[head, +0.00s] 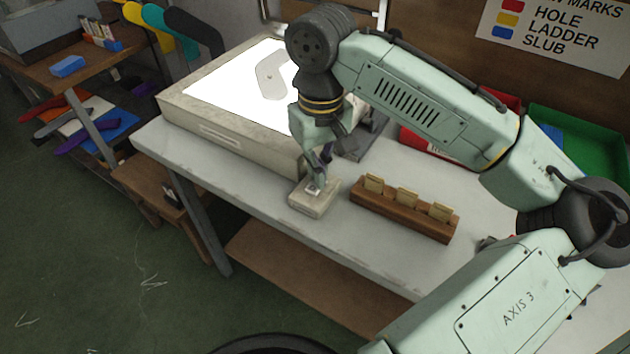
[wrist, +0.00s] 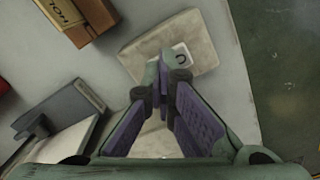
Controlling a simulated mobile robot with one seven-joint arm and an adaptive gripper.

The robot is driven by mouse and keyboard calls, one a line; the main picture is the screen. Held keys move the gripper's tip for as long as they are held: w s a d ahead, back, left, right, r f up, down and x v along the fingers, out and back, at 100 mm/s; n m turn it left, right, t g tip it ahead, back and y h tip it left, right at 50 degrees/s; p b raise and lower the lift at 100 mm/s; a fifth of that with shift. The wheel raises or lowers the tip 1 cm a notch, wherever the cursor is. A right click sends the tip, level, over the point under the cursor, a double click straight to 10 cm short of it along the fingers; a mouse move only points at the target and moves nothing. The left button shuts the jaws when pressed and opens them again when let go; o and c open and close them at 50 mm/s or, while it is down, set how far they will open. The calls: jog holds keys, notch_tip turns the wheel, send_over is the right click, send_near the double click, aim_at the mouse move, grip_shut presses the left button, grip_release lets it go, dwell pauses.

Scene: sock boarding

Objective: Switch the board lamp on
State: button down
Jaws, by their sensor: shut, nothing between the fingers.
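The switch box (head: 314,202) is a small beige block on the table in front of the light box. In the wrist view, the box (wrist: 150,50) carries a white rocker (wrist: 183,54) with a dark curved mark. My gripper (head: 317,184) points down over the box, fingertips together with nothing between them. In the wrist view the fingertips (wrist: 161,62) are at the rocker's edge and partly cover it; whether they touch it I cannot tell. The board (head: 225,86) has a bright white, glowing top with a pale sock-shaped form (head: 270,78) on it.
A wooden block (head: 430,226) with three upright tags stands just right of the switch box. Red (head: 425,146) and green (head: 610,150) bins are at the back right. Socks hang and lie at the left rack. The table (head: 240,182) is clear left of the box.

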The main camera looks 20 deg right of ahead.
notch_tip(320, 180, up, 7)
jog(key=p, duration=0.7)
jog(key=shift+s+f, duration=0.15)
dwell(0.5)
